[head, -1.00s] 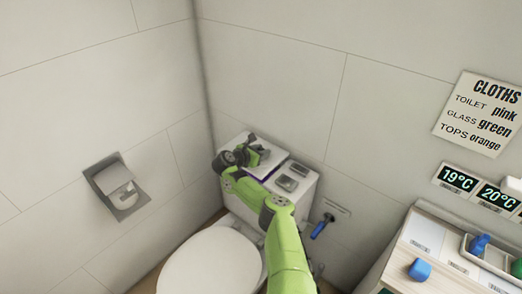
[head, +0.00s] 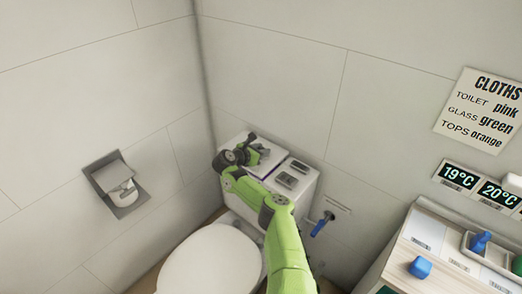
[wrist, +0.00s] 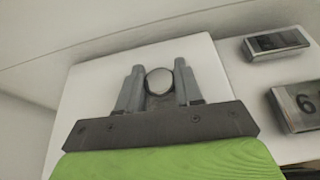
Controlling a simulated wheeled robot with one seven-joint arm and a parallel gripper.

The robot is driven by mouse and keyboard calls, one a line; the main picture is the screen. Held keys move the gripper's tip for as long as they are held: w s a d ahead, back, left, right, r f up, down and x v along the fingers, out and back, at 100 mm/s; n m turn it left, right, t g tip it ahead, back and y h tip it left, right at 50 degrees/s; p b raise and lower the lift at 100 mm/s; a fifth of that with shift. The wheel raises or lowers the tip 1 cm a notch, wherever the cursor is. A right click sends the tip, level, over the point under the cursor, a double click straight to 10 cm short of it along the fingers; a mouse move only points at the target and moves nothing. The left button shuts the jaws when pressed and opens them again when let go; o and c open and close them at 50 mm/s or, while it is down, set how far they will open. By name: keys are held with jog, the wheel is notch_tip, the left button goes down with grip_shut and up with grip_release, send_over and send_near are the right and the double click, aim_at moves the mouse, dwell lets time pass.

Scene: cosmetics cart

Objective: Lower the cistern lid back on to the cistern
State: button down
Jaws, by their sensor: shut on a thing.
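The cistern (head: 305,195) is a white box behind the toilet, against the wall in the corner. The white cistern lid (head: 270,151) lies over its left part, with a thin dark purple line along its edge. My gripper (head: 253,148) is above the lid in the head view. In the wrist view my gripper (wrist: 158,82) is shut on a round silver-topped knob (wrist: 159,80) standing on the lid (wrist: 95,82). The lid looks level and at or very close to the cistern's top. I cannot tell whether a gap remains beneath it.
Two small display boxes (head: 294,167) sit on the cistern top right of the lid; they also show in the wrist view (wrist: 276,43). The toilet (head: 212,262) is in front. A blue-handled item (head: 322,224) hangs to the right. A cart (head: 408,262) stands at the right.

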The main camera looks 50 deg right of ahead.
jog(key=shift+f+b, duration=0.7)
jog(key=shift+f, duration=0.25)
dwell(0.9)
jog(key=c, duration=0.7)
grip_release()
jog(key=shift+c, duration=0.2)
jog(key=shift+o, duration=0.4)
jog(key=shift+f, duration=0.15)
jog(key=p+v, duration=1)
jog(key=v, duration=0.6)
jog(key=shift+d, duration=0.15)
